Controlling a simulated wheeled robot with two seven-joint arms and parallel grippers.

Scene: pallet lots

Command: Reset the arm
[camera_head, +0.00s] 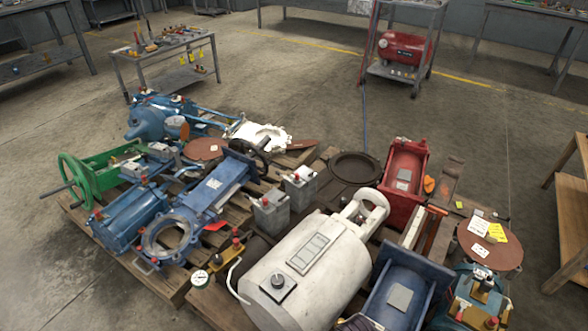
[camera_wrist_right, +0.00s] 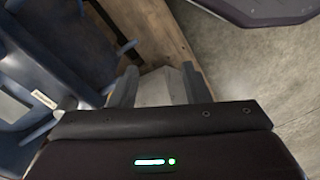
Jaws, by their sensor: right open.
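My right gripper (camera_wrist_right: 160,85) shows in the right wrist view. Its two grey fingers stand apart with nothing gripped between them. A wooden pallet board (camera_wrist_right: 162,30) and a pale grey surface lie beyond the fingertips. A blue casting (camera_wrist_right: 62,62) with a small label is to the left of the fingers; I cannot tell whether anything touches it. Neither gripper can be made out in the head view, and my left gripper is not seen.
Pallets (camera_head: 130,257) hold a green handwheel frame (camera_head: 92,176), blue valves (camera_head: 212,188), a white cylinder (camera_head: 303,268), a red housing (camera_head: 405,175) and a brown disc (camera_head: 488,250). A tool cart (camera_head: 168,49) and a red compressor (camera_head: 400,47) stand behind.

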